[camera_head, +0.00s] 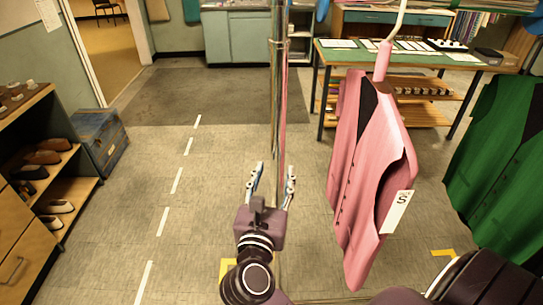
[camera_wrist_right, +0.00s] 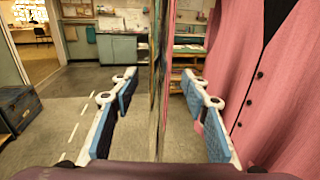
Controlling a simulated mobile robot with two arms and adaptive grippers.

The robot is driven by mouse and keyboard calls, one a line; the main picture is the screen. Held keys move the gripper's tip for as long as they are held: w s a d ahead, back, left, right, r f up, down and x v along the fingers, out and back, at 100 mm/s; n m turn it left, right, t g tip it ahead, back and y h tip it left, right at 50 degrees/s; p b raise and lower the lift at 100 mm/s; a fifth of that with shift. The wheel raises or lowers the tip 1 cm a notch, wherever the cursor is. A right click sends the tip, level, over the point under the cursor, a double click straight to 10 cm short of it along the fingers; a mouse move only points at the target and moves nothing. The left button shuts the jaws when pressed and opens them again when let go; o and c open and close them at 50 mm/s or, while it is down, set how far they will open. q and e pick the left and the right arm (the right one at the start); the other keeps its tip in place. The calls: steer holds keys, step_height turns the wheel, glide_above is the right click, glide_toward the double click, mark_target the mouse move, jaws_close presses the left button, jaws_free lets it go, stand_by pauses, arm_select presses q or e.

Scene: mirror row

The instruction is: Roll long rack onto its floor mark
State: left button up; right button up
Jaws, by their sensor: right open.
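The long rack shows as a thin upright post (camera_head: 276,110) in the middle of the head view. A pink vest (camera_head: 369,170) with a size tag hangs to the right of the post, and a green vest (camera_head: 496,140) hangs farther right. Yellow floor-mark pieces (camera_head: 443,252) lie on the tiles, one partly hidden behind my right arm. My right gripper (camera_head: 272,178) is open, with the post lined up between its fingers. In the right wrist view the post (camera_wrist_right: 160,75) shows between the fingers, touching neither. My left gripper is not in view.
A shoe shelf (camera_head: 50,165) and a blue chest (camera_head: 98,140) stand at the left. A green-topped table (camera_head: 350,58) stands behind the pink vest, and cabinets (camera_head: 232,40) line the back wall. Open floor with a white dashed line (camera_head: 177,180) and a dark mat (camera_head: 170,95) lies left of the post.

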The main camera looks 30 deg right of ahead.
mark_target(276, 164)
steer(key=p+x, duration=0.1)
steer(key=x, duration=0.3)
steer(key=shift+w+d+r, duration=0.1)
steer(key=shift+w+r, duration=0.05)
steer(key=shift+w+d, duration=0.4)
jaws_close()
